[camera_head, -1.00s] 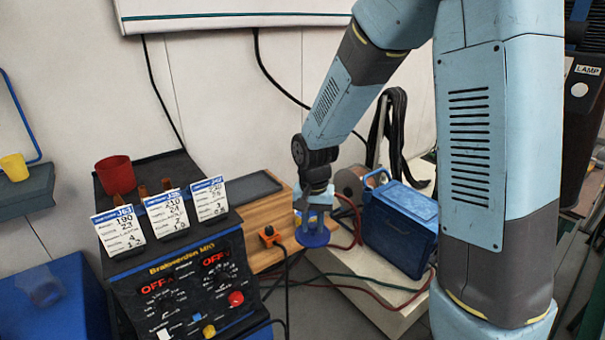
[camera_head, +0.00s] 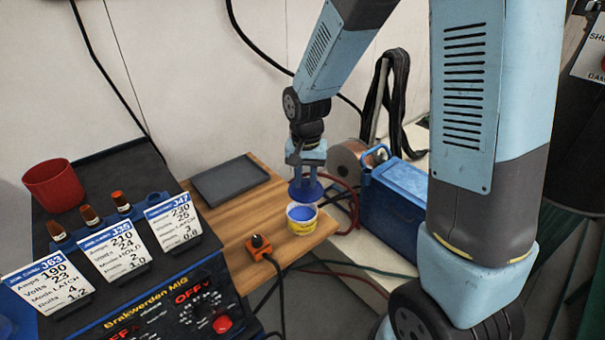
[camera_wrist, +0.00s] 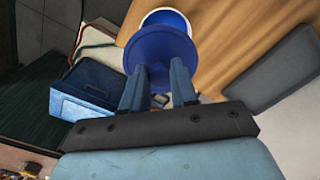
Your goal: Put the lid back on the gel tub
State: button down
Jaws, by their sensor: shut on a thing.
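My gripper (camera_head: 306,168) is shut on the blue lid (camera_head: 305,191), a round disc held below the fingers. The gel tub (camera_head: 301,219) is white and yellow with blue gel inside and stands open on the wooden bench near its right corner. In the head view the lid is just above the tub and seems apart from it. In the wrist view the lid (camera_wrist: 160,55) is at the fingertips (camera_wrist: 159,83) and overlaps the tub, whose white rim (camera_wrist: 166,14) shows beyond it. The lid hides most of the tub there.
A dark grey tray (camera_head: 229,179) lies on the wooden bench (camera_head: 237,226). An orange switch box (camera_head: 259,247) sits at its front edge. A blue case (camera_head: 393,210) stands right of the tub. The welder (camera_head: 176,270) with cards and a red cup (camera_head: 54,186) is at left.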

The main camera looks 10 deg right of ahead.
aim_at(302, 192)
jog(key=shift+s+a+f, duration=0.1)
jog(key=shift+a+f, duration=0.15)
jog(key=shift+f, duration=0.3)
jog(key=shift+a+f, duration=0.25)
jog(key=shift+f, duration=2.1)
jog(key=shift+s, duration=0.25)
jog(key=shift+f, duration=0.15)
dwell(0.4)
jog(key=shift+c, duration=1.6)
grip_release()
jog(key=shift+s+r, duration=0.1)
jog(key=shift+r, duration=3.4)
